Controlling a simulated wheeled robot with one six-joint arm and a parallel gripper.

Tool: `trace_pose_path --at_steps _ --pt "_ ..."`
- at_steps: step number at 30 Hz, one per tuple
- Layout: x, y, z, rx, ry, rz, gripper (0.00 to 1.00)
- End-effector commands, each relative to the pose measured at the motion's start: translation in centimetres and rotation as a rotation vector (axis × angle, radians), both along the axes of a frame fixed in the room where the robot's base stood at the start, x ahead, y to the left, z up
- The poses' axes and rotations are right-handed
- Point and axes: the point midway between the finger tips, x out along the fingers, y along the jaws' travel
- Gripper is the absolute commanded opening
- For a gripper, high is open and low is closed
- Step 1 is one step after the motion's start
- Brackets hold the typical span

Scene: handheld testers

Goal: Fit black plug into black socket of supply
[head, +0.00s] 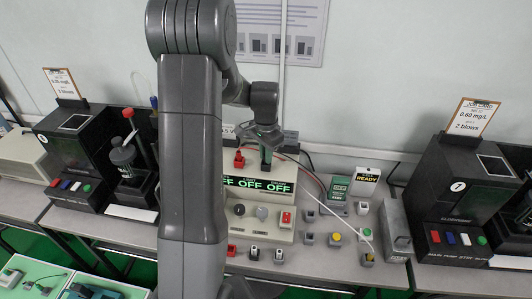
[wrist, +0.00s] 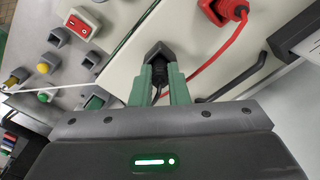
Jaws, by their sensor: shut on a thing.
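The beige supply (head: 284,217) stands on the bench with its lit display (head: 277,187) reading OFF. My gripper (head: 266,157) is low over its top, green fingers pointing down. In the wrist view my gripper (wrist: 161,82) is shut on the black plug (wrist: 160,76), with its dark cable running back between the fingers. The black socket (wrist: 157,50) is right at the fingertips, and the plug is lined up with it and appears to meet it. The fingers hide how deep the plug sits.
A red plug (wrist: 232,9) with a red cable (wrist: 208,58) sits beside the black socket, at upper right in the wrist view. A dark handle (wrist: 238,84) is to the right.

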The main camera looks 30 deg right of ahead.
Motion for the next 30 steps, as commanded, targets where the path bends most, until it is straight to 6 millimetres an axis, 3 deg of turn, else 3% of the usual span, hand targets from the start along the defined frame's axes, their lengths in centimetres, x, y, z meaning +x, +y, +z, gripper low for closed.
trace_pose_path --at_steps 6,7,10,22,30 --pt "0.0 0.0 -0.4 0.0 0.0 0.0 0.0" --pt "0.0 0.0 -0.3 0.0 0.0 0.0 0.18" --pt "0.0 0.0 -0.3 0.0 0.0 0.0 0.36" --pt "0.0 0.0 0.5 -0.001 -0.001 0.0 0.36" --pt "0.1 -0.1 5.9 -0.004 -0.006 0.0 0.36"
